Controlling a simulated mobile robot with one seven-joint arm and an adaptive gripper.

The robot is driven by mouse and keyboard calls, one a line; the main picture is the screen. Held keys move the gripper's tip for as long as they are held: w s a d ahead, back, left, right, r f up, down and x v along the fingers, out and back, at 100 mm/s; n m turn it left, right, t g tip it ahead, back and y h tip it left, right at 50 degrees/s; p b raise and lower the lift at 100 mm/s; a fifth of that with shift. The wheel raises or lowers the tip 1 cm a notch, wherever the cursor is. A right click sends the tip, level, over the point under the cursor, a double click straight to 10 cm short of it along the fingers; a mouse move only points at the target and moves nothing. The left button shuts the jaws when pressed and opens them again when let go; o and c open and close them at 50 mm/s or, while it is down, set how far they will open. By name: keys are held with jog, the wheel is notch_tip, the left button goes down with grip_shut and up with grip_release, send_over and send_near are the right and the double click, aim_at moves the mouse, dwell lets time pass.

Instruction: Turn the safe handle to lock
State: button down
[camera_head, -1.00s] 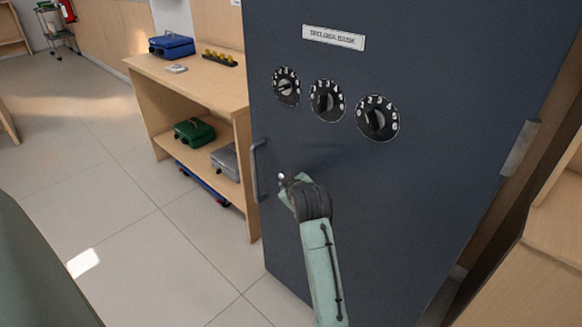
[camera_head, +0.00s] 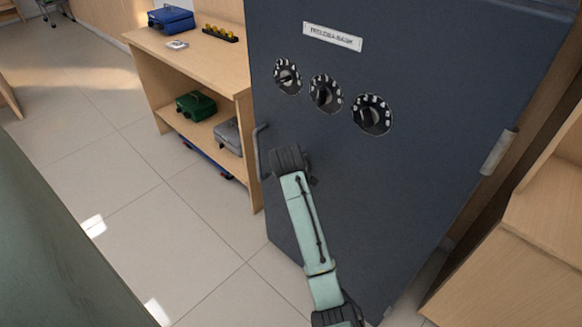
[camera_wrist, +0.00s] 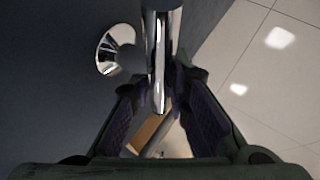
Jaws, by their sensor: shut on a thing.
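The dark blue-grey safe door (camera_head: 370,200) stands in front of me. Its chrome handle (camera_wrist: 162,40) shows in the wrist view as a bright bar beside a round chrome base (camera_wrist: 115,48) on the dark door. My gripper (camera_wrist: 163,95) has its two padded fingers on either side of this bar and is shut on it. In the head view my arm's wrist is against the door's left part, below the dials, and hides the fingers and the chrome handle. A grey pull handle (camera_head: 260,152) is at the door's left edge, just left of my wrist.
Three black dials (camera_head: 326,93) and a name plate (camera_head: 333,37) are above my wrist. A wooden shelf unit (camera_head: 195,75) with boxes stands close on the left. A wooden cabinet (camera_head: 510,240) is on the right. The tiled floor (camera_head: 150,220) is open at left.

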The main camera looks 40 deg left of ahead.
jog(key=c, duration=1.5)
grip_release()
jog(key=shift+c, duration=0.2)
jog(key=v, duration=1.2)
